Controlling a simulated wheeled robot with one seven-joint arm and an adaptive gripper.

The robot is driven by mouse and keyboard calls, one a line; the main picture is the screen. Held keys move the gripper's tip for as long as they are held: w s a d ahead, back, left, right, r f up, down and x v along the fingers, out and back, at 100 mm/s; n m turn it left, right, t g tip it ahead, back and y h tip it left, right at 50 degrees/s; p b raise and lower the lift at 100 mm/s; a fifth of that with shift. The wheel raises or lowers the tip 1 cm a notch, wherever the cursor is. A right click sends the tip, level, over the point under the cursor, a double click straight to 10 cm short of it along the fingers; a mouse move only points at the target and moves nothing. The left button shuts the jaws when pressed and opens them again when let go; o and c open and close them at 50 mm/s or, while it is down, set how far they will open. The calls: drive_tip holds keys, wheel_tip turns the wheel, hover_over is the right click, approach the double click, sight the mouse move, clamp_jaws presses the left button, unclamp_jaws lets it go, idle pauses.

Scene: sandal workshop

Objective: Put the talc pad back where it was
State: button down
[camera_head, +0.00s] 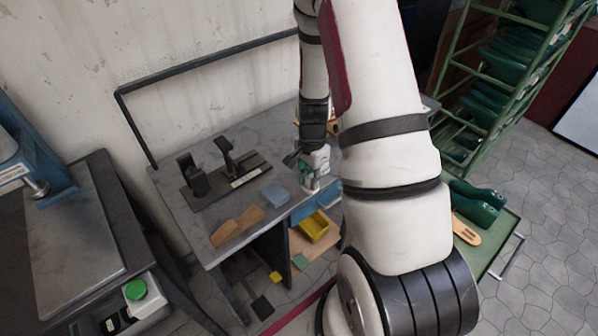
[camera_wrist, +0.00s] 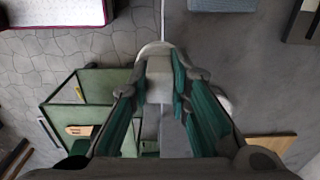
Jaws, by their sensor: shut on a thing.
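My gripper (camera_wrist: 160,85) is shut on a pale, whitish thing (camera_wrist: 156,66), which I take to be the talc pad. In the wrist view it sits between the green-lined fingers, with its rounded far end showing beyond them; the fingers hide its sides. In the head view my gripper (camera_head: 316,172) is at the front edge of the grey worktable (camera_head: 188,218), right of a blue-grey block. The pale thing is small there and partly hidden by the fingers. I cannot tell whether it touches the tabletop.
The blue-grey block (camera_head: 275,194) and tan sole pieces (camera_head: 237,226) lie on the worktable, before a dark stand (camera_head: 226,176). A yellow bin (camera_head: 314,226) sits below. A green rack (camera_head: 470,75) and green cart (camera_head: 497,262) stand right. Bare tabletop shows in the wrist view (camera_wrist: 245,65).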

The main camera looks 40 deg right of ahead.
drive_tip(key=w, duration=0.4)
drive_tip(key=w+d, duration=0.1)
drive_tip(key=w, duration=0.1)
drive_tip(key=shift+f, duration=0.3)
drive_tip(key=shift+w+d+f, duration=0.1)
drive_tip(key=shift+w+f, duration=0.1)
drive_tip(key=shift+f, duration=0.7)
drive_tip(key=shift+w+f, duration=0.2)
drive_tip(key=shift+f, duration=0.7)
drive_tip(key=shift+f, duration=0.15)
drive_tip(key=c, duration=1.5)
unclamp_jaws()
drive_tip(key=shift+c, duration=0.2)
drive_tip(key=shift+o, duration=0.3)
